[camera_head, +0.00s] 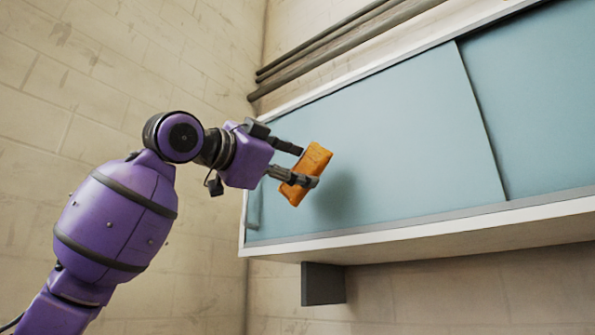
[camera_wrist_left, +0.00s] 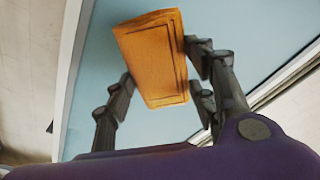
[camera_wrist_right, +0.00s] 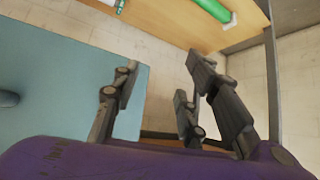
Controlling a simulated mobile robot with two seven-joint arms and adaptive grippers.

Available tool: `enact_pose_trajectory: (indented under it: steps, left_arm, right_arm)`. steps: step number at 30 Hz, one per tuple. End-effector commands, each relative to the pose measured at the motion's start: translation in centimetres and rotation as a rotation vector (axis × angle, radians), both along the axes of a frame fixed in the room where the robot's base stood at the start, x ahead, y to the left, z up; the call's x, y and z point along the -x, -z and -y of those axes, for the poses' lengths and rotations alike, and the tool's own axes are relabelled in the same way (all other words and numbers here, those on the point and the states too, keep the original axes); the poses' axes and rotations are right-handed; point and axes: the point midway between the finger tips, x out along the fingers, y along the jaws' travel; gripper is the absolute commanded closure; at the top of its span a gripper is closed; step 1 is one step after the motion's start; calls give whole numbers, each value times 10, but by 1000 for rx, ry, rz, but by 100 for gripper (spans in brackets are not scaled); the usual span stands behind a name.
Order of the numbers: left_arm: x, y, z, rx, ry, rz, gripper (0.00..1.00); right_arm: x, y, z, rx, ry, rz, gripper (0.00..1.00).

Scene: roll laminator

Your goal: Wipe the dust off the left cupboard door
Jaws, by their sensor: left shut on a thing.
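The left cupboard door (camera_head: 400,130) is a pale blue sliding panel in a white-framed wall cupboard. It also shows behind the gripper in the left wrist view (camera_wrist_left: 245,28). I cannot make out clear dust on it. My right gripper (camera_wrist_right: 160,75) is open and empty, seen only in the right wrist view.
The right cupboard door (camera_head: 535,95) adjoins the left one. Dark pipes (camera_head: 340,45) run along the wall above the cupboard. A dark bracket (camera_head: 322,284) sits below it. In the right wrist view, a green roll (camera_wrist_right: 212,8) lies on a wooden surface (camera_wrist_right: 175,22), near a blue surface (camera_wrist_right: 60,75).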

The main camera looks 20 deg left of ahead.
Motion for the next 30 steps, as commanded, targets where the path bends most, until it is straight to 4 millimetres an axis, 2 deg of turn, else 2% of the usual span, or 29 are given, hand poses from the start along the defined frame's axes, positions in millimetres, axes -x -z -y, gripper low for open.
enact_pose_trajectory:
  steps: [5,16,30]
  left_arm:
    - [2,0,-1,1,0,1,70]
    - [27,0,-10,0,-1,1,70]
    - [28,0,-10,0,1,1,70]
  right_arm:
    - [0,0,0,0,0,0,60]
    - [0,0,0,0,0,0,60]
    - [0,0,0,0,0,0,60]
